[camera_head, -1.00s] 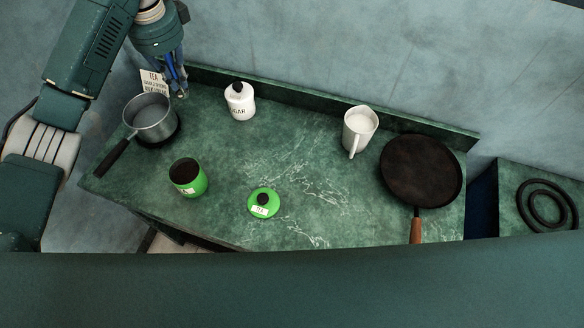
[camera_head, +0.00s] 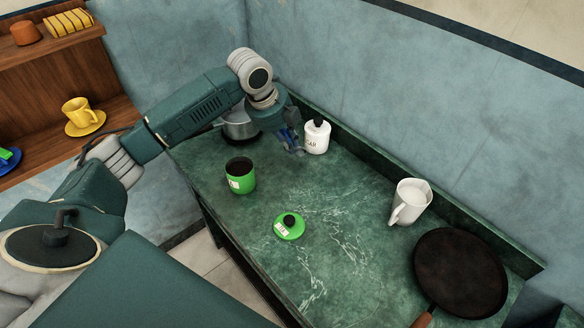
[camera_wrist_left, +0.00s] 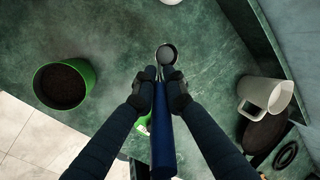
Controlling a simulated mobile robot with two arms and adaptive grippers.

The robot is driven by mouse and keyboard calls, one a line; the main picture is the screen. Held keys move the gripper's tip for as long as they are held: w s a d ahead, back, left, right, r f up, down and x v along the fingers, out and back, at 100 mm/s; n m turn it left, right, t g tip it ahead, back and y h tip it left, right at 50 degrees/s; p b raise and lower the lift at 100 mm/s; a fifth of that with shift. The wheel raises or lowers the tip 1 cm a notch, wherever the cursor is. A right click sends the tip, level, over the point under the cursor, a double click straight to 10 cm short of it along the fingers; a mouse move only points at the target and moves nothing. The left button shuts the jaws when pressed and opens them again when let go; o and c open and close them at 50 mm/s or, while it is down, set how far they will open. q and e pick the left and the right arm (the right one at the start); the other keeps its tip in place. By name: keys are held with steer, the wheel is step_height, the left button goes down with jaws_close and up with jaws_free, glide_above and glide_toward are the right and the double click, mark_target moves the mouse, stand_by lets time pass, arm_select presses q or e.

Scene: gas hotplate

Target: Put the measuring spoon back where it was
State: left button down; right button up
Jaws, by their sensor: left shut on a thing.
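My left gripper (camera_head: 290,141) is shut on the measuring spoon (camera_wrist_left: 162,130). In the left wrist view the gripper (camera_wrist_left: 161,75) clasps the spoon's blue handle, and its small round metal bowl sticks out past the fingertips. In the head view the gripper points down above the counter, just left of the white sugar jar, and the spoon is mostly hidden against it. An open green canister (camera_head: 240,178) with dark contents stands on the counter, apart from the gripper; it also shows in the left wrist view (camera_wrist_left: 63,86). My right gripper is not in view.
The green lid (camera_head: 289,227) lies on the counter (camera_head: 335,258). The sugar jar (camera_head: 316,139) stands close to the gripper. A grey pot (camera_head: 240,128) is partly behind my arm. A white jug (camera_head: 409,203) and black pan (camera_head: 460,272) are farther right. The counter's middle is mostly clear.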

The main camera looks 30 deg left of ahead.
arm_select(q)
step_height(320, 180, down, 10)
steer(key=shift+d+r+p, duration=0.1)
steer(key=shift+d+p, duration=0.05)
steer(key=shift+p, duration=0.65)
steer(key=shift+f, duration=0.35)
steer(key=c, duration=1.8)
jaws_free()
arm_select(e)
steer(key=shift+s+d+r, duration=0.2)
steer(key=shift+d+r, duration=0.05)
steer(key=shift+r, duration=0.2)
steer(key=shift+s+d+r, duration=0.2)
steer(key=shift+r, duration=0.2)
arm_select(q)
steer(key=shift+r, duration=0.15)
